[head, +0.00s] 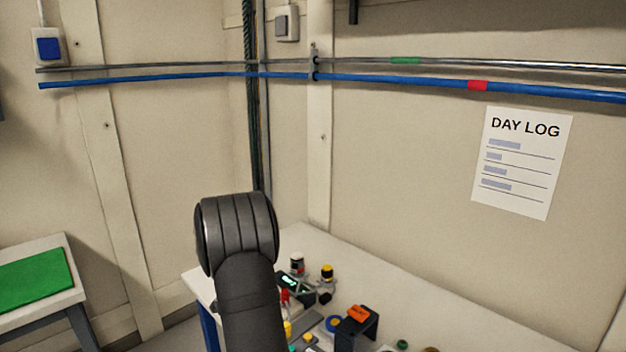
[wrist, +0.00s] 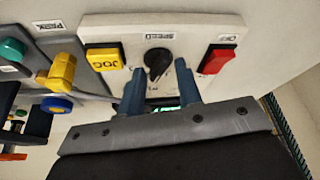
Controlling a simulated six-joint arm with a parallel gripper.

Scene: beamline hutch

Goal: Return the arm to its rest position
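My gripper (wrist: 159,68) shows in the wrist view with its two blue-grey fingers apart and nothing between them. The fingers point at a pale control panel (wrist: 120,24), and a black knob (wrist: 158,62) under a SPEED label shows in the gap beyond the fingertips. I cannot tell whether a fingertip touches the panel. In the head view a dark arm link of mine rises in front of the bench, and the gripper cannot be made out.
A yellow JOG button (wrist: 103,59) and a red OFF button (wrist: 217,60) flank the knob. Small items crowd the white bench (head: 440,305) beside my arm. A side table (head: 72,293) bears a green mat (head: 32,277). A blue pipe (head: 400,81) runs along the wall.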

